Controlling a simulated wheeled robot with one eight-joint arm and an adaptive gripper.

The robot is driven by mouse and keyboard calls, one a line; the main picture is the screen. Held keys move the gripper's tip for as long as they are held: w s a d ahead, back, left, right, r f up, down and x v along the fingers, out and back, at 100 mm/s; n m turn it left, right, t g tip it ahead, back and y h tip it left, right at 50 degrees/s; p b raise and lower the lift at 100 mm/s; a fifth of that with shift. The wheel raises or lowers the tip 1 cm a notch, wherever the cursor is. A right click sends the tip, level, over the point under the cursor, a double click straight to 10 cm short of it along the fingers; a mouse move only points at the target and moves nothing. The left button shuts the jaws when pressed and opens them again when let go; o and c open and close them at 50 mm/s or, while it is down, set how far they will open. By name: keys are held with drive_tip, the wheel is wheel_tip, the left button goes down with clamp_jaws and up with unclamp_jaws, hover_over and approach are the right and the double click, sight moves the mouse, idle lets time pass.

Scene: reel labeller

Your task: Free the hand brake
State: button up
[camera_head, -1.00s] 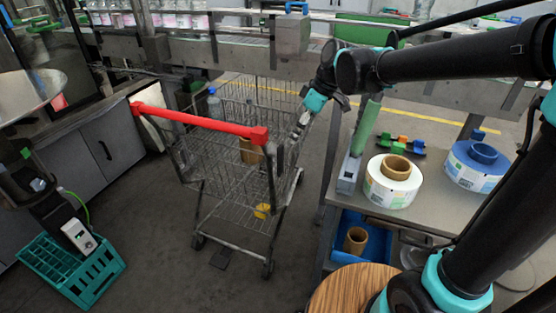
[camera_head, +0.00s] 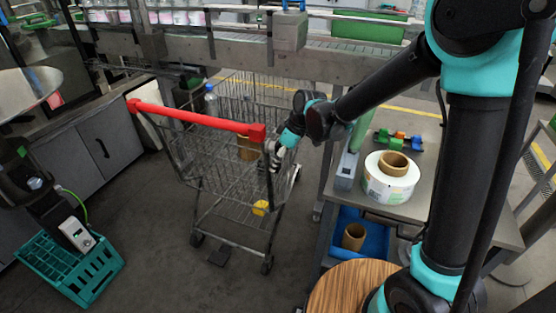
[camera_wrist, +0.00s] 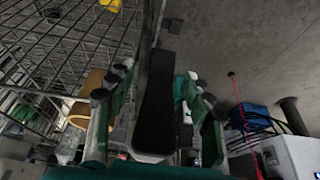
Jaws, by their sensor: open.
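The wire shopping cart (camera_head: 232,185) with a red handle bar (camera_head: 195,121) stands in the middle of the floor. My gripper (camera_head: 273,158) is at the cart's right side, just below the right end of the red bar. In the wrist view my gripper (camera_wrist: 155,90) is open, with one finger on each side of a dark, flat, elongated lever (camera_wrist: 156,108), which looks like the hand brake. It stands along a grey upright of the cart. I cannot tell whether the fingers touch it. In the head view the gripper covers the lever.
A bench with a white label reel (camera_head: 388,182) and a blue bin (camera_head: 375,237) stands close to the right of the cart. A teal crate (camera_head: 72,268) is on the floor at left. A conveyor (camera_head: 235,50) runs behind. The floor left of the cart is clear.

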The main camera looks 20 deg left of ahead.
drive_tip(key=shift+c, duration=0.6)
clamp_jaws()
